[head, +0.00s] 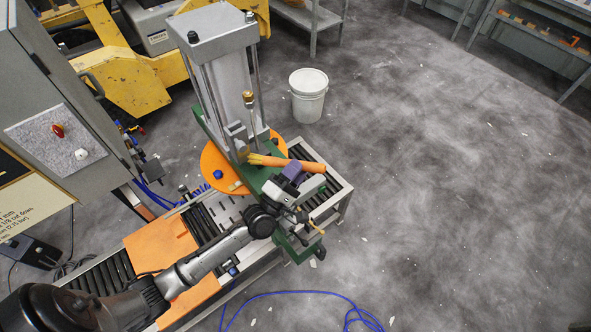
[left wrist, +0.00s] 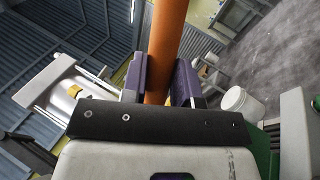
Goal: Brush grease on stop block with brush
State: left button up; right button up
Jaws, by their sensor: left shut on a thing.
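The brush has an orange handle (head: 303,165) and a pale yellow bristle end (head: 256,159) that points left, toward the foot of the press. My left gripper (head: 291,170) is shut on the handle with its purple fingers. The orange handle (left wrist: 167,42) also stands between the purple fingers in the left wrist view, where the bristles are out of sight. A small grey block (head: 236,131), perhaps the stop block, is at the press column just above the bristle tip. I cannot tell whether they touch, and no grease can be made out. My right gripper is not in view.
The grey press (head: 220,60) with upright rods stands over an orange round plate (head: 213,167) and a green beam. A roller conveyor (head: 325,178) runs beneath. A white pail (head: 308,106) stands behind on the floor. A grey cabinet (head: 50,90) is at left.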

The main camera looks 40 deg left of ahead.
pick_arm(q)
jog(key=s+d+p, duration=0.1)
jog(key=d, duration=0.5)
jog(key=shift+s, duration=0.25)
dwell(0.3)
jog(key=shift+s+d+p, duration=0.2)
jog(key=shift+d+p, duration=0.05)
jog(key=shift+d, duration=0.45)
jog(key=shift+s+d+p, duration=0.2)
jog(key=shift+d+p, duration=0.05)
jog(key=shift+d, duration=0.4)
dwell(0.4)
